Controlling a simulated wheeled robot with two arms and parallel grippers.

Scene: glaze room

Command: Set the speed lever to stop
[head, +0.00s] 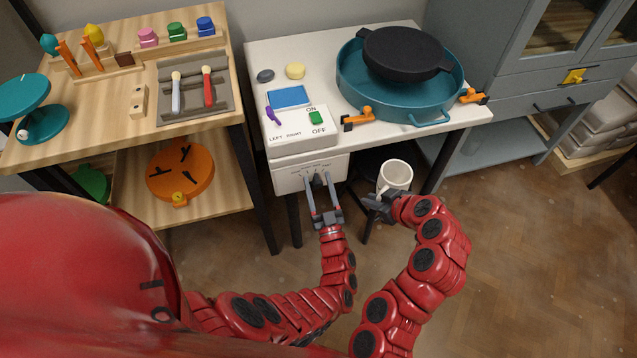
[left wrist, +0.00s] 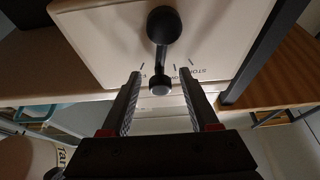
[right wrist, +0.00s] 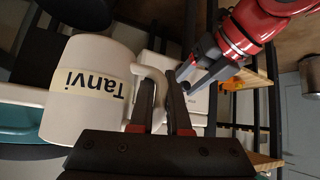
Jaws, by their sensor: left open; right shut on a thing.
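The speed lever (left wrist: 163,50) is on the front panel (left wrist: 95,35) of a white box (head: 290,177). In the left wrist view it is dark, with a large round black end and a smaller grey-tipped end. Tick marks and an upside-down STOP label (left wrist: 190,72) lie beside it, STOP to the right. My left gripper (head: 318,182) is open, its fingers on either side of the lever's grey-tipped end, with visible gaps. My right gripper (head: 374,200) is shut on the handle of a white mug (head: 396,175), labelled Tanvi in the right wrist view (right wrist: 90,85).
Above the box are a purple lever (head: 272,116) and a green ON/OFF switch (head: 316,118). A teal basin (head: 358,90) with a black pan (head: 400,50) stands at the table's right. The wooden shelf (head: 130,125) is left. My two grippers are close together.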

